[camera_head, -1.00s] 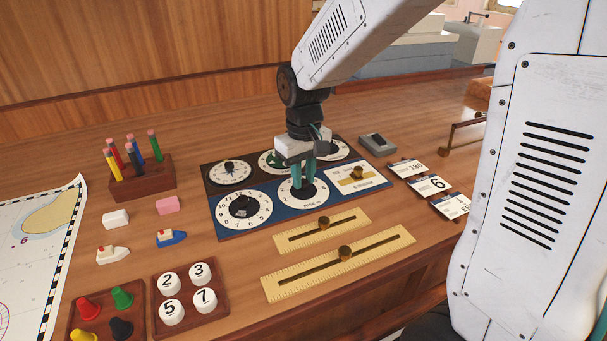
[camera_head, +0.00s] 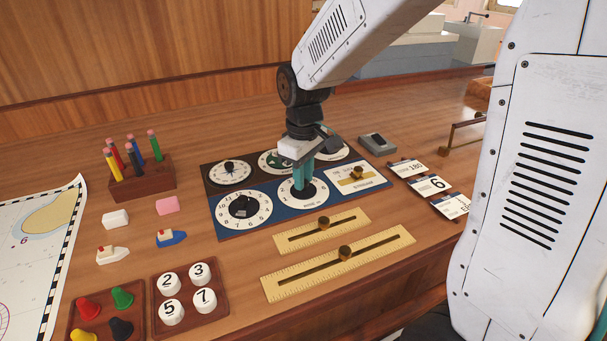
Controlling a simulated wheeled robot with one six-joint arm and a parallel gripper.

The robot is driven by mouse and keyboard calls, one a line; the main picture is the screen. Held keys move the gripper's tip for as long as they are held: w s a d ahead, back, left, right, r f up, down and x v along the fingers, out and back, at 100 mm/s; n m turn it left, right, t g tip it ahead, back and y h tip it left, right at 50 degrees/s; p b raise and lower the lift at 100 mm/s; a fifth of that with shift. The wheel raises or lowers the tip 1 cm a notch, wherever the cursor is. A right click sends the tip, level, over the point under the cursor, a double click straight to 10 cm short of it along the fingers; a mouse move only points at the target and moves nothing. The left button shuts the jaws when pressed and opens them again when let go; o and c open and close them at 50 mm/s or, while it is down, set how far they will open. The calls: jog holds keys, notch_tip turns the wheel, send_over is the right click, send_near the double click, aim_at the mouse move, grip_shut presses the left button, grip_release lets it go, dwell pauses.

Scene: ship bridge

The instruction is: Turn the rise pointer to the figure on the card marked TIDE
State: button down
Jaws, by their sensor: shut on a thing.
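My gripper (camera_head: 303,178) points down over a white dial (camera_head: 291,206) in the front row of the dial board (camera_head: 270,224). Its teal fingers are shut on the dark pointer knob (camera_head: 302,194) at the dial's middle. The fingers and wrist hide much of the pointer, so I cannot tell which figure it points to. The dial's lettering is too small to read surely. Several cards lie in a row to the right: one shows 180 (camera_head: 409,168), one shows 6 (camera_head: 429,186), and a nearer one (camera_head: 452,205) is partly hidden by my arm. Their headings are too small to read.
A clock-like dial (camera_head: 245,229) adjoins on the left, other dials (camera_head: 229,173) stand behind, and a brass slider panel (camera_head: 369,181) on the right. Brass slide rules (camera_head: 292,282) lie in front. A pencil block (camera_head: 157,187) and numbered pieces (camera_head: 171,312) are at left.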

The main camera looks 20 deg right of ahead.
aim_at(310, 200)
jog(key=shift+r, duration=0.1)
jog(key=c, duration=1.3)
grip_release()
jog(key=shift+o, duration=0.2)
notch_tip(310, 200, up, 8)
jog(key=shift+f, duration=0.15)
jog(key=s+d+r+m, duration=0.1)
jog(key=s+m, duration=0.2)
jog(key=s, duration=0.9)
jog(key=s+d+r+m+t, duration=0.1)
jog(key=s+d+m, duration=0.1)
jog(key=s, duration=1)
jog(key=shift+m, duration=0.7)
